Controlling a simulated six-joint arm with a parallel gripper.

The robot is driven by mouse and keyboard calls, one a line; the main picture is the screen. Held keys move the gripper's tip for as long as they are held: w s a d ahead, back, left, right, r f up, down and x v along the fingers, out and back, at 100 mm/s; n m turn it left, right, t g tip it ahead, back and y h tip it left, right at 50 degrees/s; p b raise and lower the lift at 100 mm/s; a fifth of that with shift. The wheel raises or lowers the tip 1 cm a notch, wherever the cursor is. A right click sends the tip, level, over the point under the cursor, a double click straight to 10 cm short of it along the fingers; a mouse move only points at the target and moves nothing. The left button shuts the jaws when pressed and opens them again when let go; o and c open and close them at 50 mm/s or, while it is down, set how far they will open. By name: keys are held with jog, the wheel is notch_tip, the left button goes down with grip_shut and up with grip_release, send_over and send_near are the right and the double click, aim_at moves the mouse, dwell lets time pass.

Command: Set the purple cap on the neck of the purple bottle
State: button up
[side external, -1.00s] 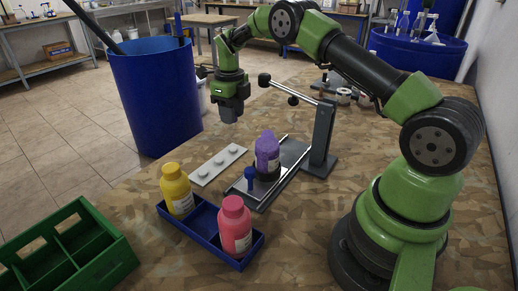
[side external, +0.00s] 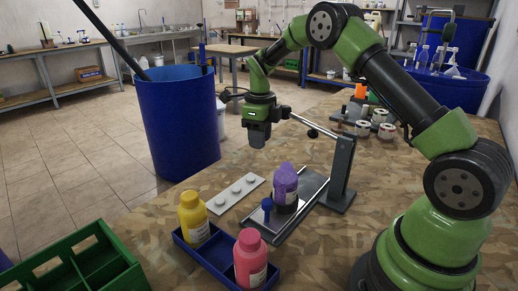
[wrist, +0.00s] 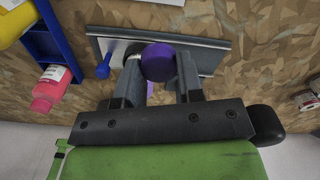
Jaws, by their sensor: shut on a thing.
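The purple cap (wrist: 158,62) is between the two fingers of my gripper (wrist: 160,70) in the wrist view. My gripper is shut on it. In the side view, my gripper (side external: 258,138) points down, above and to the left of the purple bottle, and apart from it. The cap cannot be made out there. The purple bottle (side external: 285,190) stands upright on a grey metal fixture (side external: 284,228), and its narrower top is uncovered. In the wrist view only a small purple patch (wrist: 150,89) shows below the cap, probably the bottle; the rest is hidden.
A blue knob (side external: 267,206) and a post with an arm (side external: 341,170) belong to the fixture. A pale plate with round studs (side external: 236,194) lies left. A blue tray (side external: 223,270) holds yellow (side external: 194,220) and pink (side external: 250,262) bottles. A green crate (side external: 105,250) stands front left.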

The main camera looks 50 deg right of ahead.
aim_at(289, 164)
jog(key=s+r+n, duration=0.1)
jog(key=s, duration=0.2)
jog(key=s+a+r+n, duration=0.1)
jog(key=s, duration=0.2)
jog(key=s+a+r+n, duration=0.1)
jog(key=s+r, duration=0.1)
jog(key=s, duration=0.1)
jog(key=shift+s+a+r+n, duration=0.1)
jog(key=shift+s+a+n, duration=0.2)
jog(key=shift+n, duration=0.1)
jog(key=shift+s, duration=0.2)
jog(key=shift+f, duration=1.7)
jog(key=shift+f, duration=1)
jog(key=o, duration=1.4)
jog(key=shift+c, duration=0.2)
jog(key=shift+r, duration=3.75)
